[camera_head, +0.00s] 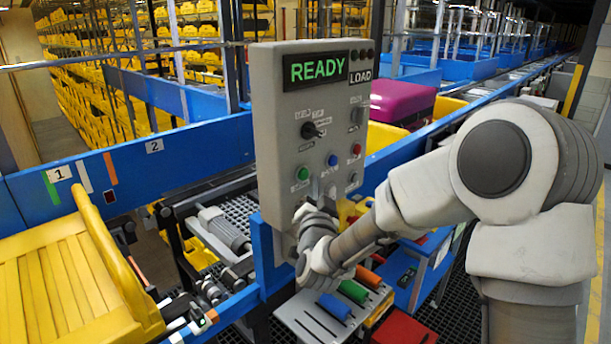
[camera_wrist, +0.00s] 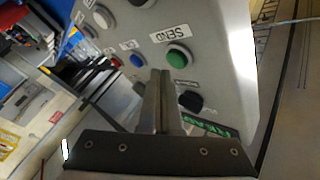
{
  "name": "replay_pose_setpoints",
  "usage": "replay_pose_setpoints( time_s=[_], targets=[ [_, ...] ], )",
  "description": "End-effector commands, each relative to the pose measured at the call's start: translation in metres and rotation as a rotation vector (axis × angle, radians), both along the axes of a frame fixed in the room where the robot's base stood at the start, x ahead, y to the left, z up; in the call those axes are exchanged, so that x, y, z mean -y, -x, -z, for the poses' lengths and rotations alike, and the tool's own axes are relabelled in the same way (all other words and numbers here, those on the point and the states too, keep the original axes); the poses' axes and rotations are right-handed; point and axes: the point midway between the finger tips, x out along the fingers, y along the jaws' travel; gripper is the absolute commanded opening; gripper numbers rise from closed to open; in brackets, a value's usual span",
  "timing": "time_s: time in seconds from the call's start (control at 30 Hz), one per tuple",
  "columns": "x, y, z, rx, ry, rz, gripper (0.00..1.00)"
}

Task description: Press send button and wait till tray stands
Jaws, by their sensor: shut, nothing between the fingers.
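The grey control panel (camera_head: 270,140) stands upright, with a screen (camera_head: 314,70) reading READY in green and LOAD beside it. The green send button (camera_head: 302,174) is at its lower left. In the wrist view the green button (camera_wrist: 178,57) sits by the SEND label, the panel appearing upside down. My gripper (camera_head: 316,189) is shut and empty, close to the panel's lower part. In the wrist view the fingertips (camera_wrist: 160,73) lie just beside the green button; contact cannot be told. A yellow tray (camera_head: 60,275) stands tilted at the left, near label 1.
A blue button (camera_head: 333,160) and red button (camera_head: 356,149) are close by on the panel, with a black knob (camera_head: 311,130) above. A purple case (camera_head: 403,103) sits in a yellow tray (camera_head: 376,138) behind. Colored rolls lie on a grey board (camera_head: 312,322) below.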

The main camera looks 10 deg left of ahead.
Motion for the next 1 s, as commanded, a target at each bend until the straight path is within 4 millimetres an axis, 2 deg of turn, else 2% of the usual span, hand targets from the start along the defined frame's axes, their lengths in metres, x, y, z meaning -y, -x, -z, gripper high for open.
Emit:
replay_pose_setpoints(
  time_s=[1.0],
  targets=[
    [-0.0066,-0.0053,0.0,0.0,0.0,0.0,0.0]
  ],
)
